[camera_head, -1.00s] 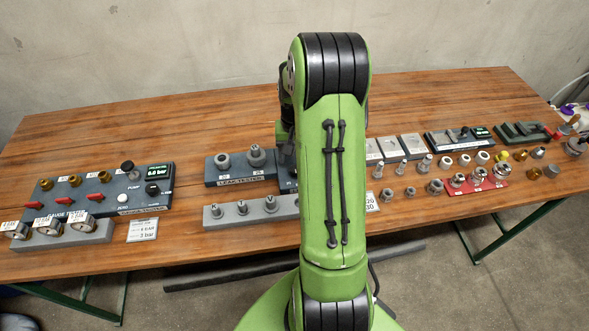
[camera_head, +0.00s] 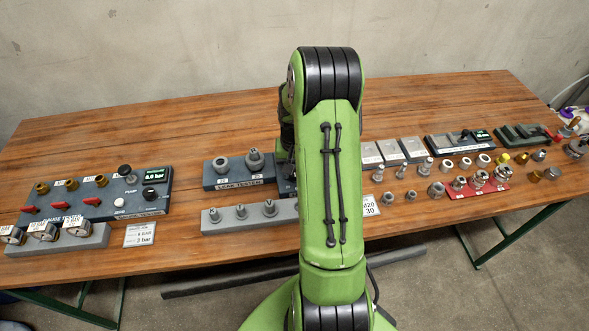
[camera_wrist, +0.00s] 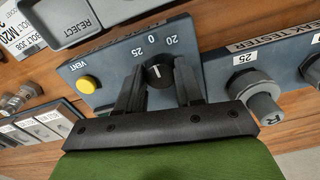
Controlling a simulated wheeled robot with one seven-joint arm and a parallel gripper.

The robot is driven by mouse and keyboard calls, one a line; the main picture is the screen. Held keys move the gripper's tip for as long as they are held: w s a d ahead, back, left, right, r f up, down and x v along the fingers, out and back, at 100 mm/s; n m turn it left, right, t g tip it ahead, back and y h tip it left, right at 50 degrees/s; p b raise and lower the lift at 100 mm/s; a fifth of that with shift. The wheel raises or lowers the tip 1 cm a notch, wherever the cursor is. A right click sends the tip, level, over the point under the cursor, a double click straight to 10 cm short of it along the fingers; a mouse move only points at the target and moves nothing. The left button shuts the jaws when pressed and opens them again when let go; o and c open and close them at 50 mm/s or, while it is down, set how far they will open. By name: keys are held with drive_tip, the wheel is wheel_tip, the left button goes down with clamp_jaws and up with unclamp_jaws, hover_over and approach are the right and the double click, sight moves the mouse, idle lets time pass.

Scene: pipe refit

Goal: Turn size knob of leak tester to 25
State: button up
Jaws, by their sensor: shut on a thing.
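The size knob (camera_wrist: 159,74) is a small black dial with a white pointer line, on the blue-grey leak tester panel (camera_wrist: 112,58) in the wrist view. Printed numbers including 0, 20 and 25 stand around it. The pointer line points roughly up in the picture, toward the 0 side; its exact setting is hard to read. My gripper (camera_wrist: 160,76) has one finger on each side of the knob and is shut on it. In the head view the leak tester (camera_head: 212,184) shows left of my arm, which hides the knob and gripper.
A yellow VENT button (camera_wrist: 87,84) sits left of the knob. A grey REJECT tray (camera_wrist: 75,18) lies above it. A port marked 25 (camera_wrist: 262,95) stands to the right. In the head view, the gauge tester (camera_head: 150,205) is left, and several fittings lie right.

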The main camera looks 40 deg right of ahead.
drive_tip(key=n, duration=0.4)
drive_tip(key=shift+n, duration=2.4)
drive_tip(key=o, duration=1)
drive_tip(key=shift+o, duration=0.2)
wheel_tip(320, 180, up, 16)
drive_tip(key=p, duration=0.3)
drive_tip(key=shift+p, duration=0.35)
